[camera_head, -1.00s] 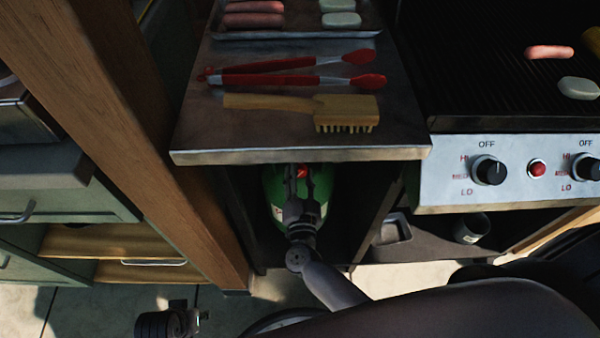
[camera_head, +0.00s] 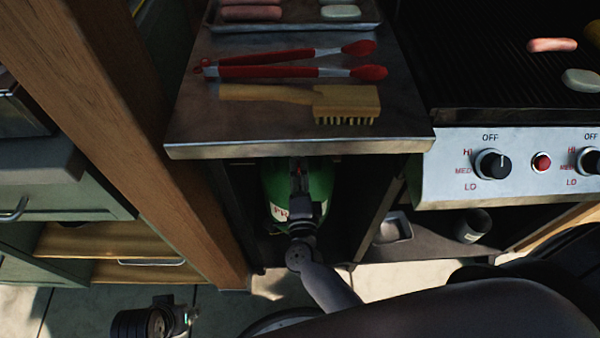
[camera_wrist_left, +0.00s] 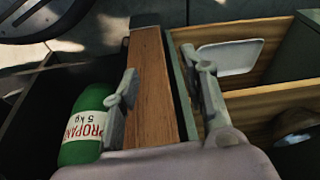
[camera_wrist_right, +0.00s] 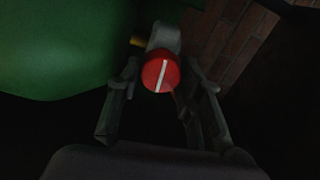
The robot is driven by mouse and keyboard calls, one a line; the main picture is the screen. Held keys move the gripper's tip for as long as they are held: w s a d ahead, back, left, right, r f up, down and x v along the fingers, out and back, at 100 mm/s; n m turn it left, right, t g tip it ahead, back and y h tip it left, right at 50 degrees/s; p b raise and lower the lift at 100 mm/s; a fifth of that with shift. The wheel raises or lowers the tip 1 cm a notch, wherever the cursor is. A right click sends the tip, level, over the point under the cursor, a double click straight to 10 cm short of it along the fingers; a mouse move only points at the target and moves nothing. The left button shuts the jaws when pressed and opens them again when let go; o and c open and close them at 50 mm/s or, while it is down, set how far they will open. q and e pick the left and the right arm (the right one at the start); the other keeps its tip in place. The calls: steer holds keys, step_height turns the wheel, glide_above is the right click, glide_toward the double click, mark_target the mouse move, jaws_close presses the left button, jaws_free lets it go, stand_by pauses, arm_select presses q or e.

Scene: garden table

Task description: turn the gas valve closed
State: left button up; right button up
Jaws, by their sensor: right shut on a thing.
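The gas valve (camera_wrist_right: 161,73) is a round red knob with a white line, on a grey fitting of the green propane bottle (camera_head: 326,185). In the right wrist view the line runs nearly upright, leaning slightly right at its top. My right gripper (camera_wrist_right: 160,75) has one finger on each side of the knob and is shut on it. In the head view my right gripper (camera_head: 299,168) is under the side shelf and mostly hides the knob. My left gripper (camera_wrist_left: 168,80) is open and empty; the bottle (camera_wrist_left: 82,140) shows to its left.
The metal side shelf (camera_head: 190,135) overhangs the bottle and holds red tongs (camera_head: 285,72) and a wooden brush (camera_head: 345,102). A wooden post (camera_head: 150,150) stands left of the bottle bay. The grill's knobs (camera_head: 491,164) are to the right.

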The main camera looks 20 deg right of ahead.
arm_select(q)
steer(key=shift+s+r, duration=0.1)
steer(key=shift+r, duration=0.5)
arm_select(e)
steer(key=shift+f+m, duration=0.1)
steer(key=shift+m, duration=0.5)
steer(key=o, duration=1.2)
steer(key=shift+c, duration=0.2)
arm_select(q)
steer(key=shift+r, duration=0.1)
arm_select(e)
steer(key=shift+s, duration=0.15)
steer(key=v, duration=1.2)
